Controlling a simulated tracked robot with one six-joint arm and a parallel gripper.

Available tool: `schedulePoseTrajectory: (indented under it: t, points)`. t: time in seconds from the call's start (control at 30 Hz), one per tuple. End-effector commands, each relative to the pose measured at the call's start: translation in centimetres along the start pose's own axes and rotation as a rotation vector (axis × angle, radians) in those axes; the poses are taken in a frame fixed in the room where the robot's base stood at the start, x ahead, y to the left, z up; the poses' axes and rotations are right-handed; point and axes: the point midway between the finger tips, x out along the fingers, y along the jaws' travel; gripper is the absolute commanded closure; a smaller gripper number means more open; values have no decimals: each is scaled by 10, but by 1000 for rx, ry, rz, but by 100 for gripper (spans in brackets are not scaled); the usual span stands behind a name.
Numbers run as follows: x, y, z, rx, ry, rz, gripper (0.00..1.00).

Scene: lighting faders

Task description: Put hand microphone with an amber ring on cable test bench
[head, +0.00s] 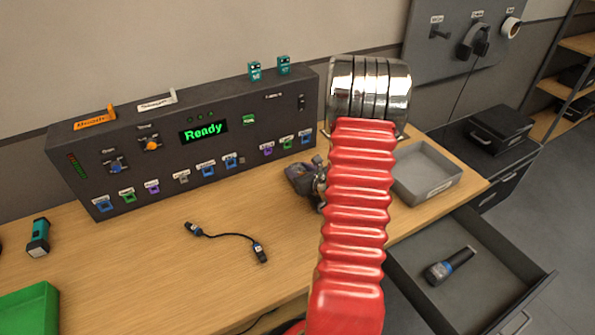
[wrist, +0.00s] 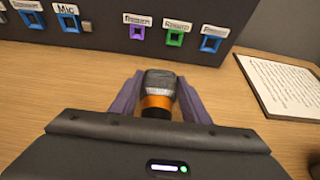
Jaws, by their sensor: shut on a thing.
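The hand microphone with an amber ring (wrist: 157,104) sits between my gripper's two fingers in the wrist view. In the head view my gripper (head: 298,176) is small and partly behind my red arm; the microphone cannot be told apart there.
The dark console (head: 205,128) with a green "Ready" display stands along the table's back. A short cable (head: 225,235) lies mid-table. A grey tray (head: 420,188) is at right. An open drawer (head: 478,288) holds another microphone with a blue ring (head: 450,266). A paper sheet (wrist: 285,83) lies right.

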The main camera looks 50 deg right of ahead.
Motion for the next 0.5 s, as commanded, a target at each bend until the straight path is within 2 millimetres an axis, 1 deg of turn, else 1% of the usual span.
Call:
schedulePoseTrajectory:
  t: [0.23,0.27,0.5]
  points:
    - [1,0,-1,1,-1,-1,88]
    - [0,0,-2,1,0,-1,57]
    - [0,0,-2,1,0,-1,40]
